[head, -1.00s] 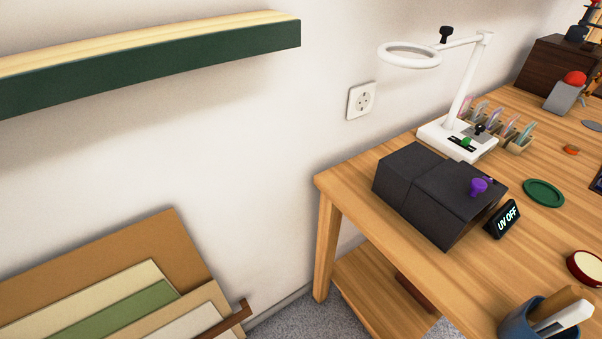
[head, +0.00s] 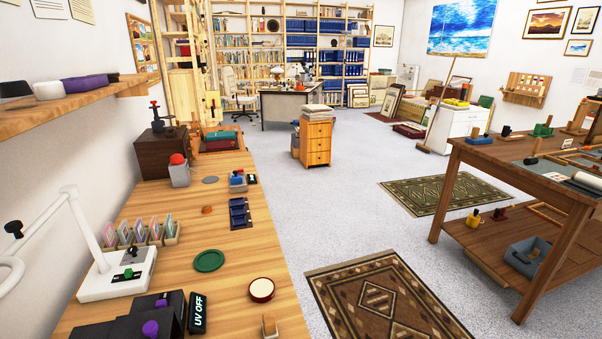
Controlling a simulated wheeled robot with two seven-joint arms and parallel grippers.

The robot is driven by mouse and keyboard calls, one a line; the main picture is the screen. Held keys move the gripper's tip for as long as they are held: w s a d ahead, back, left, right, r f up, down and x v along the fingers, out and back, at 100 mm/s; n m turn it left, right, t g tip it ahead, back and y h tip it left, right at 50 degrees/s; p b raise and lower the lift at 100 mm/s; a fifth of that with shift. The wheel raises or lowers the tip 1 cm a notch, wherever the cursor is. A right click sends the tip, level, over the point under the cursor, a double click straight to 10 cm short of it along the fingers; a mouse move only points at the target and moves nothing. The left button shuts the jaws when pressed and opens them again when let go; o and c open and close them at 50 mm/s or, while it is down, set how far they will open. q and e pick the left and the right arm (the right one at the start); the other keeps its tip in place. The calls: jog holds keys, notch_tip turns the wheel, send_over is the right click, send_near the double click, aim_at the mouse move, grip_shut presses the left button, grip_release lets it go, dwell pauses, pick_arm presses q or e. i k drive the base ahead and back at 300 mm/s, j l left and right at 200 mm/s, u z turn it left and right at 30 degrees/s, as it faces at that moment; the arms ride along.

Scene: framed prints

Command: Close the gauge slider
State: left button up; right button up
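I cannot make out a gauge or its slider for certain in the head view. Small items stand on the left workbench (head: 185,262), among them a black box with a purple knob (head: 151,328), a sign reading UV OFF (head: 199,312) and a white lamp base with a green knob (head: 128,273). More tools lie on the dark table (head: 480,160) at the right, too small to tell apart. Neither of my grippers is in view.
A patterned rug (head: 385,298) lies between bench and table, a second rug (head: 447,193) beyond it. A wooden drawer cabinet (head: 316,143) and a desk (head: 292,104) stand farther back. Grey floor is open between them. A shelf (head: 75,103) juts from the left wall.

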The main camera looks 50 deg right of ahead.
aim_at(235, 178)
jog(key=l+z, duration=0.1)
jog(key=z, duration=1)
jog(key=i+l+z, duration=0.2)
jog(key=k+l, duration=0.05)
jog(key=k, duration=0.05)
